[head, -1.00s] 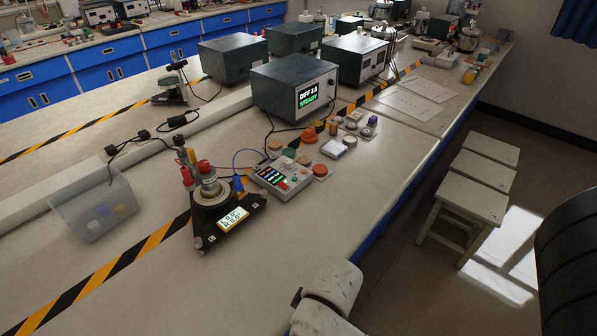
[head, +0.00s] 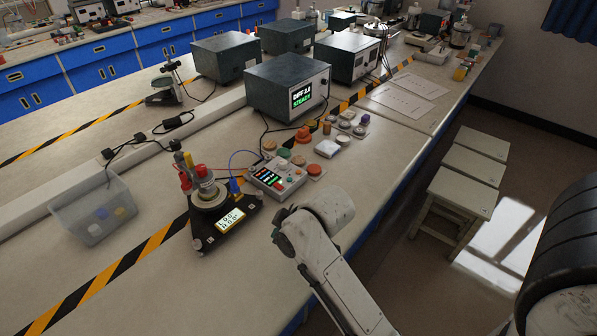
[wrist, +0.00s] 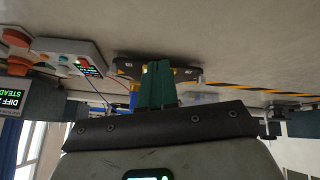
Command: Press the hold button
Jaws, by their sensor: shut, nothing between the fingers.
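A grey control box (head: 275,178) with a small lit screen and several buttons lies on the bench. I cannot read which of its buttons is the hold button. The box shows upside down at upper left in the wrist view (wrist: 62,48), with red and green buttons. My gripper (wrist: 158,68) is shut and empty, its green fingers pointing toward the black triangular device (wrist: 187,76), with the box off to one side. In the head view my arm is at lower centre, to the right of the box, and the fingers are not visible.
The black device (head: 205,243) with its display and metal cylinder stands left of the box. A dark instrument (head: 283,78) reading STEADY stands behind. A clear bin (head: 85,228) is at left. Stools (head: 464,193) stand right.

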